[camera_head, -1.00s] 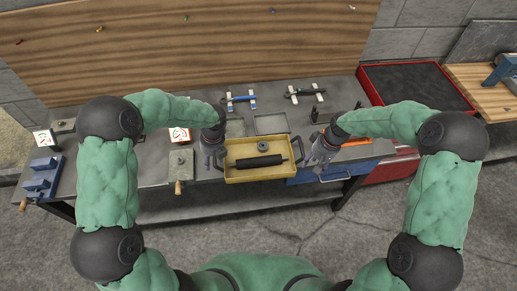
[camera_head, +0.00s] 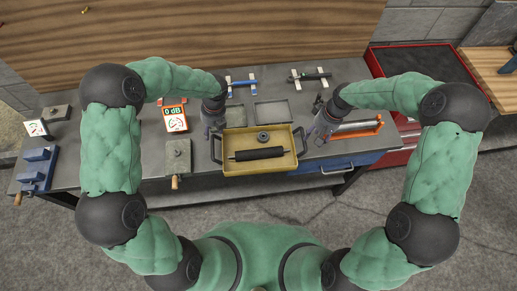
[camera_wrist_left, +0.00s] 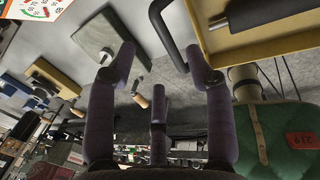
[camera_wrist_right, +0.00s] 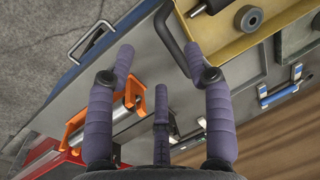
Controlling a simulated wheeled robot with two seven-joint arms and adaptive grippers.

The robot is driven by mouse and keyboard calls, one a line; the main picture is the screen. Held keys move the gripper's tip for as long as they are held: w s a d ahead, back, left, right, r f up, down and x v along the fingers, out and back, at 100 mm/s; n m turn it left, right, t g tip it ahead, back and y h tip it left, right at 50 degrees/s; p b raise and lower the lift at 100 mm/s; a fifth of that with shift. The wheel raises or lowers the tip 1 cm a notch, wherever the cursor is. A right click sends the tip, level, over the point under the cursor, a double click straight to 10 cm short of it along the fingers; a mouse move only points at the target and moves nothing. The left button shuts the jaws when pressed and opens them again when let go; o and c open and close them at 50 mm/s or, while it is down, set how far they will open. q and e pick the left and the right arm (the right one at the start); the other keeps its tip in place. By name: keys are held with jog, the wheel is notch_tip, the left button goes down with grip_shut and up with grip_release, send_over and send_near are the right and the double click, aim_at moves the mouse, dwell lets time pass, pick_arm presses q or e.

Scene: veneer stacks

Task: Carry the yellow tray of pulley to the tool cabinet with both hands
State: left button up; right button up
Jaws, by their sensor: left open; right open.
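The yellow tray (camera_head: 230,167) sits near the front edge of the grey workbench, with a dark handle at each side. A grey ring-shaped pulley (camera_head: 263,137) and a black roller (camera_head: 260,154) lie in it. My left gripper (camera_head: 213,130) is open by the tray's left handle, and the left wrist view shows that handle (camera_wrist_left: 164,32) near one finger. My right gripper (camera_head: 320,134) is open by the right handle, which shows near one finger in the right wrist view (camera_wrist_right: 170,40). The red cabinet (camera_head: 402,157) with a dark top stands to the right.
A blue drawer (camera_head: 335,165) is under the bench's right part. An orange-framed roller stand (camera_head: 360,129) lies right of my right gripper. A dial meter (camera_head: 175,119), a grey plate (camera_head: 178,156) and blue blocks (camera_head: 38,165) are on the left. A wooden-topped bench (camera_head: 487,68) stands far right.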

pick_arm(q)
jog(key=f, duration=0.3)
jog(key=a+f, duration=0.1)
jog(key=f, duration=0.5)
jog(key=shift+s+a+f, duration=0.15)
jog(key=shift+s+a, duration=0.05)
jog(key=shift+a, duration=0.2)
pick_arm(e)
jog(key=f, duration=0.3)
jog(key=a+f, duration=0.1)
jog(key=f, duration=0.5)
jog(key=shift+s+a+f, duration=0.2)
jog(key=shift+a, duration=0.2)
pick_arm(q)
grip_shut()
pick_arm(e)
grip_shut()
